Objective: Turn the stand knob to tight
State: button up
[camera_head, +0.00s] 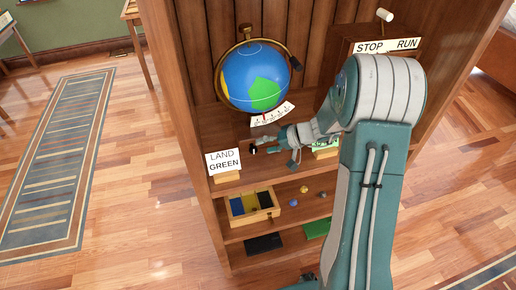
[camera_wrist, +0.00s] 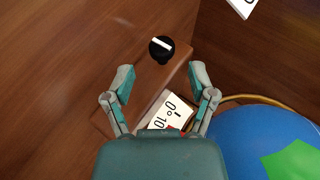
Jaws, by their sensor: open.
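The stand knob (camera_wrist: 161,49) is round and black with a white bar across its top. In the wrist view it sits on a reddish-brown wooden block (camera_wrist: 143,72), just beyond my fingertips. My gripper (camera_wrist: 161,80) is open and empty, its two fingers apart with the knob ahead of the gap between them. In the head view my gripper (camera_head: 260,146) reaches in from the right, low in front of the globe (camera_head: 240,80). A white scale card (camera_wrist: 170,116) with numbers lies partly hidden behind my gripper in the wrist view. No tight mark is readable.
The blue and green globe also fills the wrist view's lower right (camera_wrist: 255,145). A LAND GREEN sign (camera_head: 223,161) stands left of my gripper. Below are a sectioned tray (camera_head: 277,212) and small balls. A STOP RUN sign (camera_head: 388,46) is at upper right. Open floor lies left.

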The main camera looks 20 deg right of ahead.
jog(key=shift+v, duration=2.15)
jog(key=s+a+r+n+g+h, duration=0.1)
jog(key=s+a+r+h, duration=0.1)
jog(key=s+a+r, duration=0.3)
jog(key=s+a+r+n+g+h, duration=0.1)
jog(key=s+a+r+g+h, duration=0.15)
jog(key=s+r, duration=0.4)
jog(key=s+r+t+h, duration=0.2)
jog(key=s, duration=0.5)
jog(key=s+r+t+h, duration=0.2)
jog(key=s+r+h, duration=0.1)
jog(key=s, duration=0.3)
jog(key=shift+s+d, duration=0.4)
jog(key=shift+r, duration=0.15)
